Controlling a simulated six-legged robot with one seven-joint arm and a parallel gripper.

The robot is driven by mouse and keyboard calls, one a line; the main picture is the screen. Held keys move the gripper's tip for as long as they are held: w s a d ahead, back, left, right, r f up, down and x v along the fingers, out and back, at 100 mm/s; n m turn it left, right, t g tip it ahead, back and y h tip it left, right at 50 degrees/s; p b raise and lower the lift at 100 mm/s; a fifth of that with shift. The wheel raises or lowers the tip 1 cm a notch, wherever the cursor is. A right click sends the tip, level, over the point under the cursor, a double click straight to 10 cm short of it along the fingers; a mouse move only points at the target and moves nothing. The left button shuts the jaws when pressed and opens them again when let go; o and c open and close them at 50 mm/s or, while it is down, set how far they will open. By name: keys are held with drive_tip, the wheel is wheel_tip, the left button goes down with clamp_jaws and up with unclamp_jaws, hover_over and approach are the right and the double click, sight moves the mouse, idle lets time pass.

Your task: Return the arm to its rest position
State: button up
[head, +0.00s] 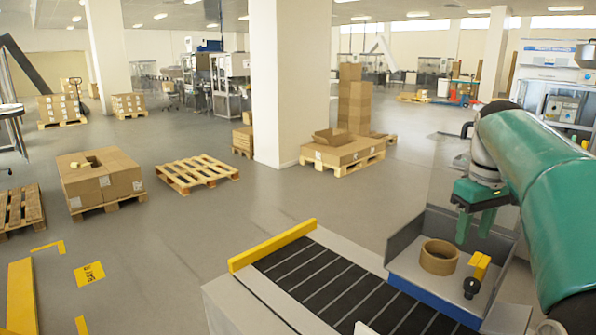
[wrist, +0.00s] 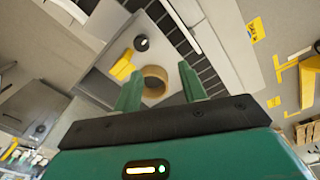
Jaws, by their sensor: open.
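My green arm (head: 535,165) reaches in from the right in the head view. My gripper (head: 476,225) hangs with its fingers pointing down above a grey tray. In the wrist view my gripper (wrist: 160,92) has its two green fingers apart with nothing held between them. A brown tape roll (head: 439,257) lies in the tray below and left of the fingertips. The roll also shows in the wrist view (wrist: 155,72), partly behind a finger.
The grey tray (head: 405,240) also holds a yellow object (head: 481,265) and a small black object (head: 471,288). A black slatted conveyor (head: 318,275) with a yellow rail (head: 272,246) runs beside it. Pallets with boxes (head: 103,180) stand on the floor, with open floor between.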

drive_tip(key=s+a+f+m+t, duration=0.15)
drive_tip(key=s+a+f, duration=0.25)
drive_tip(key=s+a, duration=0.7)
drive_tip(key=s+a+f+m+t, duration=0.1)
drive_tip(key=s+a+f+t, duration=0.2)
drive_tip(key=s+a+f, duration=0.5)
drive_tip(key=shift+s+a+f, duration=0.25)
drive_tip(key=shift+a+f, duration=0.35)
drive_tip(key=shift+f, duration=0.25)
